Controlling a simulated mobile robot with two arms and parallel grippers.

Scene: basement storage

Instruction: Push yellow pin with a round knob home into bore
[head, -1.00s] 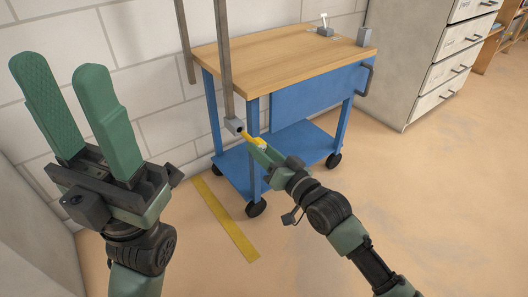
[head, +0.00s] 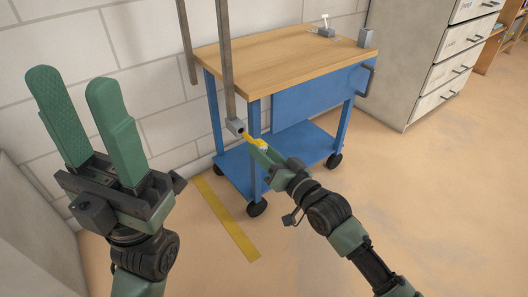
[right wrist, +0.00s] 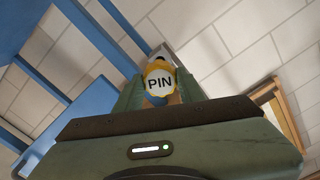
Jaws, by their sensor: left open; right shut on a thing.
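The yellow pin (head: 247,137) is held in my right gripper (head: 262,146), beside the blue cart's front left leg. Its far end points at a small grey block with a dark bore (head: 235,126) at the lower end of a grey post. The pin's tip appears to be at the bore; how deep it sits I cannot tell. In the right wrist view the round knob (right wrist: 160,82), marked "PIN", shows between the two fingers of my right gripper (right wrist: 160,88). My left gripper (head: 92,118) is open and empty at the left, away from the pin.
A blue cart with a wooden top (head: 290,60) stands against the white block wall, close behind the pin. A grey drawer cabinet (head: 420,60) is at the back right. A yellow floor strip (head: 228,222) lies in front; the floor at right is clear.

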